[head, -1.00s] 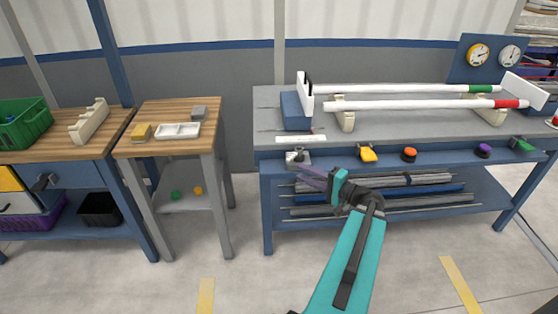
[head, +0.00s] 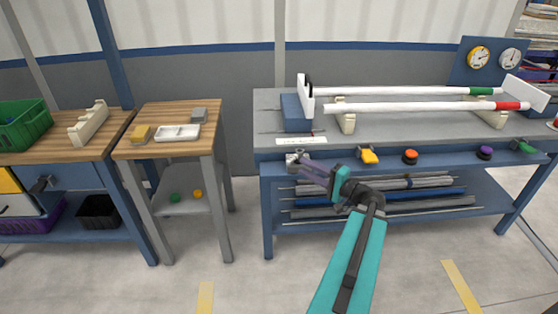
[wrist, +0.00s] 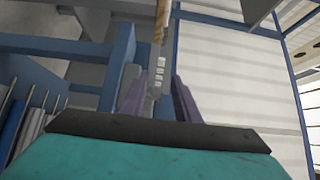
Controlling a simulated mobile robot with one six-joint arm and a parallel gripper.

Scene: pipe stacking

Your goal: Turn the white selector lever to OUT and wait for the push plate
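The small white and grey selector lever (head: 292,158) is on the bench's front face near its left end, under a white label strip (head: 301,141). My gripper (head: 302,166) has purple fingers and reaches up from below right, its tips at the lever and partly overlapping it. In the wrist view the two fingers of my gripper (wrist: 158,92) stand apart, with a narrow grey piece bearing white squares between or beyond them. I cannot tell whether they touch the lever. The upright white push plate (head: 306,106) stands by a blue block at the left ends of the pipes.
Two white pipes, one with a green band (head: 481,91) and one with a red band (head: 508,106), lie across cream supports on the bench (head: 400,126). Yellow (head: 369,156), orange (head: 410,156) and purple (head: 485,152) controls line the front. A lower shelf holds rods.

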